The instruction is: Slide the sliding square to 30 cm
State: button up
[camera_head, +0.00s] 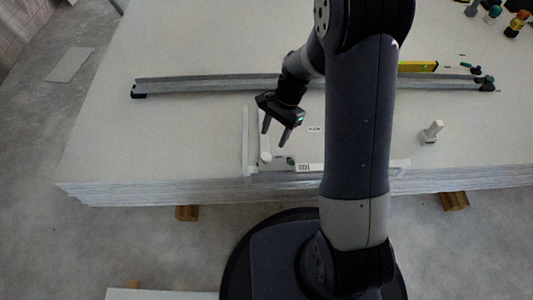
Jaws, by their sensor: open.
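The sliding square looks like the pale, thin-armed tool at the near edge of the board stack. A narrow upright strip (246,140) runs away from the edge, and a pale bar (310,167) with dark marks lies along the edge. My gripper (275,136) is open and empty, pointing down just right of the strip and beyond the knob. My own arm hides part of the bar. The scale is too small to read.
The pale board stack (190,135) has broad clear room at left. A long metal rail (200,84) lies across it beyond my gripper.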

aim_at(266, 156)
jog(key=b+x, duration=0.3)
jog(key=x, duration=0.5)
jog(key=shift+f, duration=0.35)
jog(key=shift+c, duration=0.5)
grip_shut()
